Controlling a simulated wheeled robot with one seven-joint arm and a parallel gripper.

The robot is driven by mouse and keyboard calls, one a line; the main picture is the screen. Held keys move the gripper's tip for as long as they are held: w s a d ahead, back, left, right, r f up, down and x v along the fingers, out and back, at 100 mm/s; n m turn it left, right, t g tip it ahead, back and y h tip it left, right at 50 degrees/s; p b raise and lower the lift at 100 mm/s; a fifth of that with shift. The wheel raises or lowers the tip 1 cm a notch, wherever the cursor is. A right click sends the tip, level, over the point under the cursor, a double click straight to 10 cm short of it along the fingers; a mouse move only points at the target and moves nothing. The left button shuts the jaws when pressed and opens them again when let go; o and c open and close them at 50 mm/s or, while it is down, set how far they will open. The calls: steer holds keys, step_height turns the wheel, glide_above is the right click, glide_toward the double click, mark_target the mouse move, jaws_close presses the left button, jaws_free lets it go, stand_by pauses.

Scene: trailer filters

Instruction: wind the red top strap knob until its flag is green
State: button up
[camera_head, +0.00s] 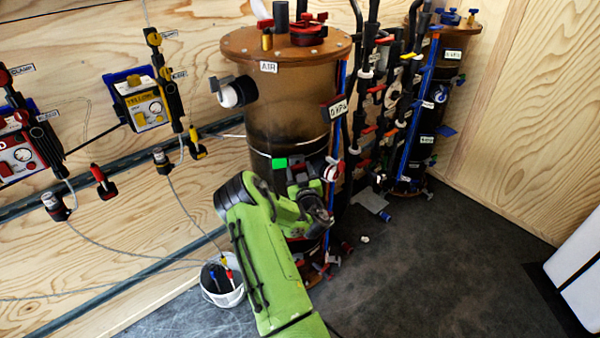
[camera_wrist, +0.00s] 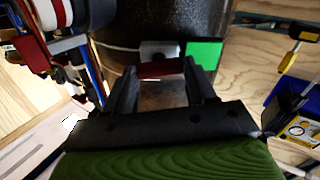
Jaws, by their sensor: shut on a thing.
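The tall brown filter column labelled AIR (camera_head: 290,110) stands in the middle of the head view. A strap runs around it, with a green flag (camera_head: 280,163) on its front. In the wrist view the green flag (camera_wrist: 204,53) sits just right of a pale strap block (camera_wrist: 160,49). The red strap knob (camera_wrist: 162,70) lies below that block, between the two fingers. My gripper (camera_wrist: 157,66) is shut on the knob. In the head view my gripper (camera_head: 300,168) is against the column beside the flag, and the knob is hidden there.
A red-and-white fitting (camera_head: 332,170) and a blue pipe sit close on the column's right side. A white bucket (camera_head: 222,285) stands on the floor left of my arm. Yellow and red pump boxes hang on the left wall.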

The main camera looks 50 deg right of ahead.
steer(key=shift+n, duration=1)
steer(key=o, duration=1)
steer(key=shift+o, duration=0.2)
steer(key=b+v, duration=0.2)
steer(key=v, duration=1.3)
steer(key=shift+s+a, duration=0.3)
